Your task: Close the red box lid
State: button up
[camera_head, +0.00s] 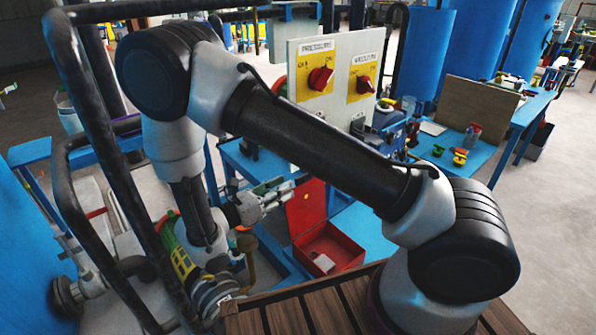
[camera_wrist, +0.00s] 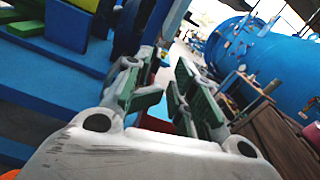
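The red box (camera_head: 340,248) sits open on a low blue surface in the head view, with a small pale item inside. Its red lid (camera_head: 305,205) stands up at the box's back left edge. My gripper (camera_head: 288,193) is just left of the lid, near its upper part, with its fingers pointing right toward it. I cannot tell whether it touches the lid. In the wrist view my gripper (camera_wrist: 165,85) has its two green-padded fingers apart, with no object held between them. I cannot make out the box clearly in the wrist view.
A panel with red knobs on yellow plates (camera_head: 320,78) stands behind the box. A slatted wooden surface (camera_head: 300,315) lies in front. Dark pipes (camera_head: 100,150) and a yellow-green hose (camera_head: 180,262) are at left. A blue workbench (camera_head: 465,150) stands at right.

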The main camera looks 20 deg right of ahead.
jog(key=x, duration=0.8)
jog(key=shift+w, duration=0.2)
grip_shut()
jog(key=shift+s, duration=0.1)
